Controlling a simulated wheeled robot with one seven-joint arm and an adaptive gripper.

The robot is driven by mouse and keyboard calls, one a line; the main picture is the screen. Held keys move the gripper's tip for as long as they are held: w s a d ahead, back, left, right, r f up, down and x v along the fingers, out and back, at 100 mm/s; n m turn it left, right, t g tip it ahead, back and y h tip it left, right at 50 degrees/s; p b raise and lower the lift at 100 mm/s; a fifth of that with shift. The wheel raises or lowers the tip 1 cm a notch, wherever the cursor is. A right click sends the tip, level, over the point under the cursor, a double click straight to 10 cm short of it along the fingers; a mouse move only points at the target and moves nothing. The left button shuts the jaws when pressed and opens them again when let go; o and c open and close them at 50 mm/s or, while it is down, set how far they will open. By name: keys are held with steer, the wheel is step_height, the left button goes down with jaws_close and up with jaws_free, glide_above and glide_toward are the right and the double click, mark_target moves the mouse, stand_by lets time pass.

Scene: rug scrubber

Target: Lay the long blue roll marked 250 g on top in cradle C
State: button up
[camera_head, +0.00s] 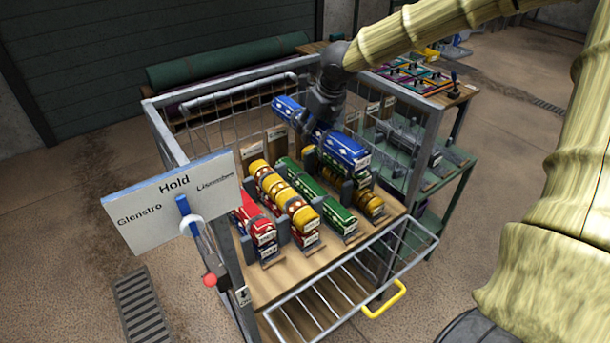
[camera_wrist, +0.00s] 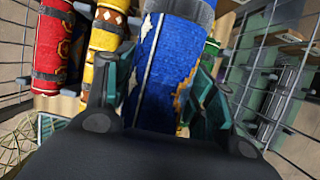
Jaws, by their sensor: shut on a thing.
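My gripper (camera_head: 320,118) is shut on a long blue roll (camera_head: 345,150) near its middle, above the right part of the cart. The roll slants from back left to front right. In the wrist view the blue roll (camera_wrist: 165,65), with pale trim, lies between the fingers (camera_wrist: 158,95). Below it is a yellow-and-dark roll (camera_head: 370,203); whether they touch, I cannot tell. A green roll (camera_head: 335,212), a yellow roll (camera_head: 290,200) above red ones, and a red roll (camera_head: 257,228) lie in cradles to the left. I cannot read the 250 g mark or the cradle letters.
Wire mesh walls surround the cart bed (camera_head: 290,272), with a lowered rack (camera_head: 345,290) in front. A white sign (camera_head: 175,205) hangs at the left corner. Small placards (camera_head: 252,150) stand behind the cradles. A green shelf unit (camera_head: 450,165) stands close on the right.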

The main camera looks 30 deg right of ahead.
step_height(320, 180, down, 13)
steer(key=shift+a+f+b, duration=0.1)
steer(key=shift+f+b, duration=0.05)
steer(key=shift+b, duration=0.6)
steer(key=shift+f+b, duration=0.7)
steer(key=shift+f, duration=1.5)
steer(key=o, duration=1.2)
steer(key=shift+c, duration=0.2)
